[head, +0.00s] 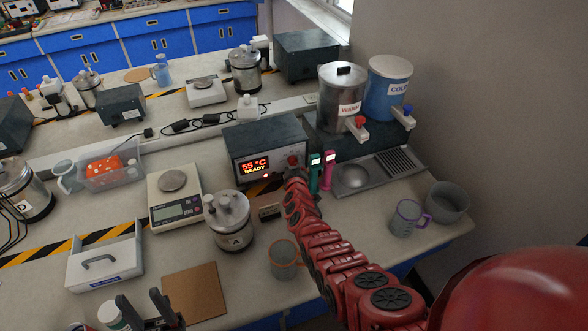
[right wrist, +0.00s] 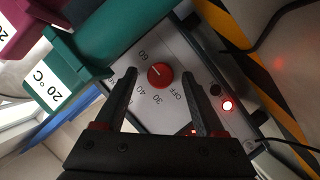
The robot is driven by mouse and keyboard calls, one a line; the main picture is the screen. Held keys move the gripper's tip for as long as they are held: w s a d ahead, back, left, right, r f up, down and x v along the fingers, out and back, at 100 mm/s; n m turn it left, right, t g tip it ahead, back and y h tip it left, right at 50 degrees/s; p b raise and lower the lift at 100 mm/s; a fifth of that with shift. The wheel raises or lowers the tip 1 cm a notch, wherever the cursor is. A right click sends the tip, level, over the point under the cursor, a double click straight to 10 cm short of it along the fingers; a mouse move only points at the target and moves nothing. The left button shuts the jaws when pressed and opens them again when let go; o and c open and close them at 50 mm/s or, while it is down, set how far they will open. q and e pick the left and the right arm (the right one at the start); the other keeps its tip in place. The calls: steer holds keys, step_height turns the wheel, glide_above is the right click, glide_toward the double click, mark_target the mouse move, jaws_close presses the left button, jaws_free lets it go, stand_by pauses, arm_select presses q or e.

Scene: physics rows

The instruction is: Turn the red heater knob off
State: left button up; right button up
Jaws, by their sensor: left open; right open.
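The heater (head: 262,136) is a dark box whose display reads 55 °C READY. Its red knob (right wrist: 160,76) shows in the right wrist view on a pale dial marked 60, 40, 30 and OFF. The knob's pale mark points towards the 60 side, away from OFF. My right gripper (right wrist: 159,84) is open, with one finger on either side of the knob; I cannot tell whether they touch it. In the head view my right gripper (head: 294,170) is at the heater's front right. My left gripper (head: 150,312) is open and empty at the bottom edge.
Teal (head: 315,172) and pink (head: 328,168) labelled holders stand close to the heater's right.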

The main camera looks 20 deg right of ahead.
jaws_close()
steer(key=shift+f, duration=0.1)
